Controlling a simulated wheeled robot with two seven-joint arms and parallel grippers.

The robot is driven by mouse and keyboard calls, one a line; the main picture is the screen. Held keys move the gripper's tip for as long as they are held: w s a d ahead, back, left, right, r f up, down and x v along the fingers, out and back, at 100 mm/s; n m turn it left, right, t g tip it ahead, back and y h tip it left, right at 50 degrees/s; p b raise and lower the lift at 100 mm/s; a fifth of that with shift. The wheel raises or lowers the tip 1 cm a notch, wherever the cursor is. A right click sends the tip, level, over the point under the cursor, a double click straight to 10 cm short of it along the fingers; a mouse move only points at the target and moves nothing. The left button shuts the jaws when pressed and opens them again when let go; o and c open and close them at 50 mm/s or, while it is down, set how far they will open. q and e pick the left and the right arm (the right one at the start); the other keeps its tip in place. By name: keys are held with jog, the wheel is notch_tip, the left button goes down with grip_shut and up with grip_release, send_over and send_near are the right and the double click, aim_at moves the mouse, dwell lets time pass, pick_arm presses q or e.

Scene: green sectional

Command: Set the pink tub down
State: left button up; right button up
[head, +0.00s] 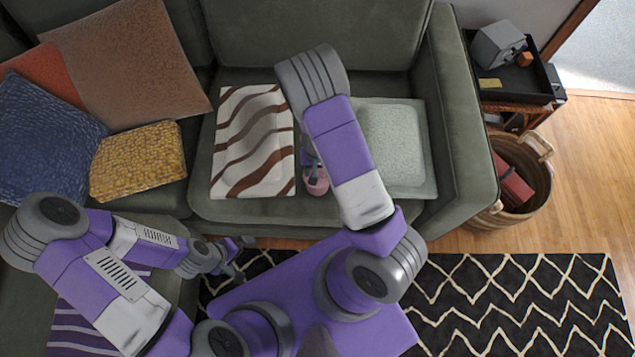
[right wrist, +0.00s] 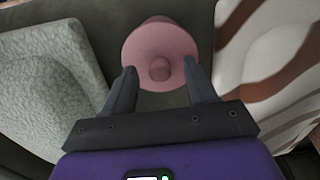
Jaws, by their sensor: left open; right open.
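The pink tub (head: 316,184) is on the green sofa seat (head: 345,208), in the gap between two cushions; my right arm partly covers it in the head view. In the right wrist view the pink tub (right wrist: 160,40) shows as a round pink shape with a small knob in its middle. My right gripper (right wrist: 160,70) is open, with one finger on each side of the tub's near part; I cannot tell whether they touch it. My left gripper (head: 241,258) is open and empty, in front of the sofa above the rug.
A brown-striped cushion (head: 240,140) lies left of the tub and a pale green cushion (head: 395,145) lies right of it, both close. The sofa arm (head: 460,130) rises at right. Beyond it are a black tray (head: 520,85) and a wicker basket (head: 541,190).

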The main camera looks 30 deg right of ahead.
grip_shut()
jog(key=shift+r, duration=0.1)
dwell(0.3)
